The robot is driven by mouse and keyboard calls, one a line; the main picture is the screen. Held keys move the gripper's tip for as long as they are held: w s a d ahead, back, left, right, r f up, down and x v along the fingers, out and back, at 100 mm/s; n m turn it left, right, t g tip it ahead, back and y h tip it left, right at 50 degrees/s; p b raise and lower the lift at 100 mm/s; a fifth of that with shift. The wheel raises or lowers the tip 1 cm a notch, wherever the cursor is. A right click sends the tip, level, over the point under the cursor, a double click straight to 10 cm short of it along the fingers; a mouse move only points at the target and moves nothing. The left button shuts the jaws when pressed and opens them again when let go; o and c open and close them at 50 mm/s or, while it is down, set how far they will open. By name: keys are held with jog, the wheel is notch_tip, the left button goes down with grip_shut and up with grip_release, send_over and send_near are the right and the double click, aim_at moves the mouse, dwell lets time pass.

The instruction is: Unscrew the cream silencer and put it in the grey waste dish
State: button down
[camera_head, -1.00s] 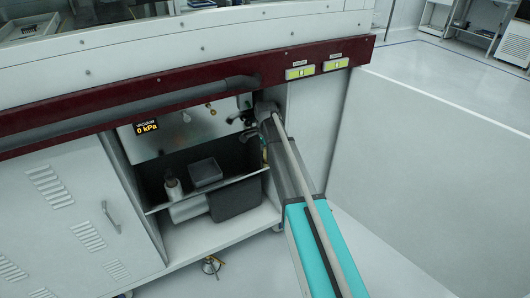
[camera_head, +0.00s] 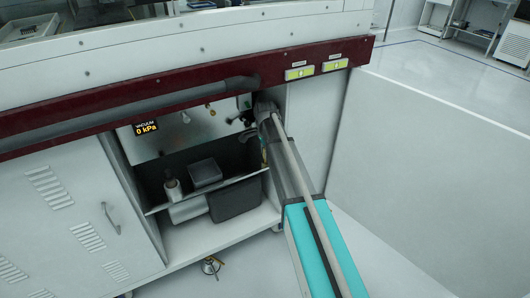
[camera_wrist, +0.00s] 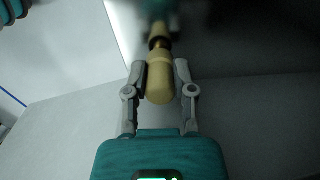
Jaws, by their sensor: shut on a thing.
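The cream silencer (camera_wrist: 160,87) is between the two fingers of my gripper (camera_wrist: 161,70) in the wrist view, and the fingers are shut on it. Its rounded end points toward the camera. Its far end lines up with a brass-coloured fitting (camera_wrist: 158,32); I cannot tell whether the thread is still engaged. In the head view my gripper is at the upper right of the open cabinet bay, and the silencer cannot be made out there. The grey waste dish (camera_head: 205,172) sits on the shelf below, to the left of my gripper.
A pale roll (camera_head: 173,189) stands left of the dish. Small fittings (camera_head: 185,117) stick out of the metal panel beside a vacuum display (camera_head: 146,128) reading 0 kPa. The dark red beam (camera_head: 190,97) runs above the bay.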

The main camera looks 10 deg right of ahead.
jog(key=shift+r+p, duration=0.65)
dwell(0.9)
jog(key=shift+r+p, duration=0.7)
jog(key=s+a+r+n+p, duration=0.1)
jog(key=s+a+r+n, duration=0.1)
jog(key=s+a+n, duration=0.6)
jog(key=s+a+r+n+p, duration=0.1)
jog(key=s+a+n, duration=0.8)
jog(key=s, duration=0.9)
jog(key=shift+s+a+r+n+p, duration=0.25)
jog(key=shift+r+n+p, duration=0.1)
jog(key=shift+n+p, duration=0.45)
